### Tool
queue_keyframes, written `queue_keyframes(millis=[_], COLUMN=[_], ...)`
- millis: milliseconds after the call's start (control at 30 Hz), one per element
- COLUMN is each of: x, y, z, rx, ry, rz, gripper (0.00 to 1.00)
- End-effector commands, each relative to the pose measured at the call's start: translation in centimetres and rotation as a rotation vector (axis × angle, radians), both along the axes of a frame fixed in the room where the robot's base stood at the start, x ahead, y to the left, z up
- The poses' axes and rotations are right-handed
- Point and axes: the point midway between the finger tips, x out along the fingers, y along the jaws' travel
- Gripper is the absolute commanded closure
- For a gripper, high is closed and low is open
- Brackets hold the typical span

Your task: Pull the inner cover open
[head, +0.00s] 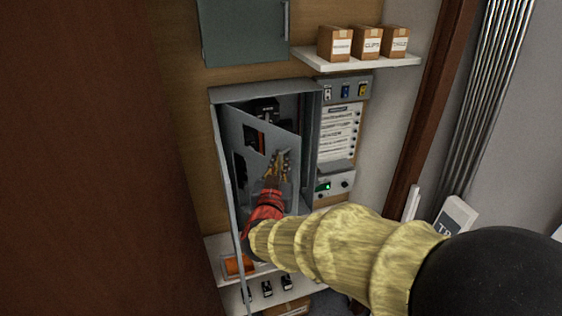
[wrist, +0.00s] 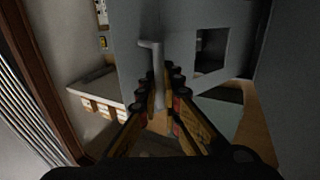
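The inner cover (head: 255,137) is a grey panel with cutouts inside the grey cabinet (head: 262,92). It stands ajar, its right edge swung out at an angle. In the wrist view the inner cover (wrist: 183,25) fills the upper middle, with a square cutout at its right. A pale bar handle (wrist: 157,60) stands out from it and runs down between my fingers. My gripper (head: 283,160) is at the cover's right part in the head view. In the wrist view my gripper (wrist: 160,88) has its fingers close on both sides of the handle. The handle's lower end is partly hidden by the fingers.
The cabinet's outer door (head: 238,240) stands open toward me at the left. A control panel (head: 338,135) with a green display is right of the cabinet. A shelf (head: 360,61) with cartons is above right. Lower shelves (head: 275,293) hold small parts.

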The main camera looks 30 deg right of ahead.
Motion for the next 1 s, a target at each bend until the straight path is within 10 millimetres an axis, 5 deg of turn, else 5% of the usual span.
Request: queue_keyframes(millis=[300,667,1000], x=[0.0,-0.2,-4.8], y=[0.0,0.3,3.5], z=[0.3,0.2,0.2], rx=[-0.002,-0.001,0.001], ry=[-0.006,-0.003,-0.006], rz=[0.0,0.002,0.005], gripper=[0.76,0.75,0.75])
